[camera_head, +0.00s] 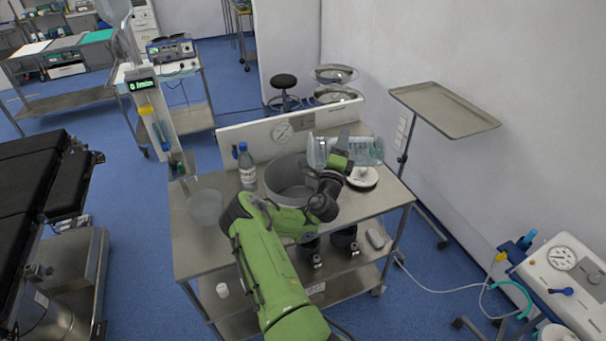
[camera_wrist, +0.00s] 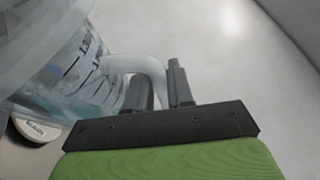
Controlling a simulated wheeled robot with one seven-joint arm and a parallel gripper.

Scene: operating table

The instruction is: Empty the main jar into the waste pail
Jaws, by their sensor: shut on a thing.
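The main jar (camera_head: 368,149) is clear with dark graduation marks and a teal tint inside. It is held above the back right of the cart, looking tipped onto its side. In the wrist view the jar (camera_wrist: 75,75) fills the left side, and its pale curved handle (camera_wrist: 140,65) runs between my fingers. My gripper (camera_head: 343,142) is shut on that handle; the fingers also show in the wrist view (camera_wrist: 162,82). The waste pail (camera_head: 286,180), wide and grey, stands on the cart left of my gripper. My wrist hides part of its right side, and its bottom cannot be seen clearly.
A bottle (camera_head: 247,167) with a blue cap stands left of the pail, and a translucent bowl (camera_head: 205,207) sits at the cart's left. A white round device (camera_head: 362,177) lies below the jar. The cart's back panel (camera_head: 280,132) rises behind. A tray stand (camera_head: 445,108) is at right.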

